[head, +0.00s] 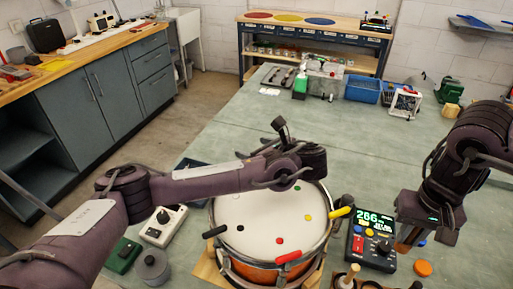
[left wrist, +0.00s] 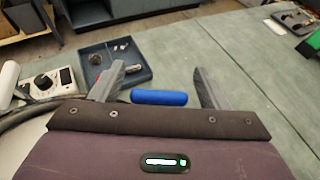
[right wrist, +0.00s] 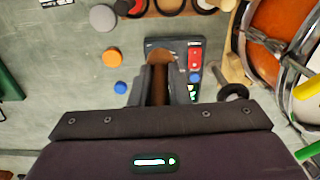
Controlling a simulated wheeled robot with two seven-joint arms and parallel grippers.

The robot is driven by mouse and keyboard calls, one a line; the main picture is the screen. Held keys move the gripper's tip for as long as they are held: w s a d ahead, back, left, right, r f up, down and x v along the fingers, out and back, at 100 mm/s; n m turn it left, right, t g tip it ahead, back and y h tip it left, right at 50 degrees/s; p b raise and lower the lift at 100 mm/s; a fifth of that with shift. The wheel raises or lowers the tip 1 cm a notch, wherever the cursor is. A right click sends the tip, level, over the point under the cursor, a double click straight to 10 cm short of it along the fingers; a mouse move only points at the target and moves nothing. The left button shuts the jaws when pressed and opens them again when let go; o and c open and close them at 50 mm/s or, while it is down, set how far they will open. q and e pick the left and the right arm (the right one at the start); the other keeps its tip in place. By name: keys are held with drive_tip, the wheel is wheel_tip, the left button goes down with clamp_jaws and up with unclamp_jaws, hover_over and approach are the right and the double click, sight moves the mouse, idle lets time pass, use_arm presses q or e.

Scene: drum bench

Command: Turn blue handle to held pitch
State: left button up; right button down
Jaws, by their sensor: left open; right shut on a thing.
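The drum (head: 245,237) stands on the bench with a pale head and coloured handles at its rim: black (head: 215,231), red (head: 288,257) and yellow (head: 341,212). The blue handle (left wrist: 159,97) lies between the open fingers of my left gripper (left wrist: 158,88) in the left wrist view, with gaps showing at the fingers. In the head view my left gripper (head: 290,172) is over the drum's far rim and hides the blue handle. The meter (head: 371,240) beside the drum reads what looks like 286. My right gripper (right wrist: 160,84) is shut on a brown thing (right wrist: 160,68), near the meter.
An orange disc (head: 423,268) is by the meter. The bench's middle is clear.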

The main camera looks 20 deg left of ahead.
use_arm(q)
drive_tip(key=p+v, duration=1.1)
drive_tip(key=p, duration=0.5)
drive_tip(key=shift+w+r, duration=0.15)
drive_tip(key=shift+r, duration=0.05)
drive_tip(key=shift+s+d+p, duration=0.35)
drive_tip(key=shift+d+p, duration=0.1)
drive_tip(key=shift+p, duration=0.25)
use_arm(e)
wheel_tip(320, 180, up, 17)
drive_tip(key=shift+r, duration=0.15)
use_arm(q)
drive_tip(key=shift+f, duration=0.1)
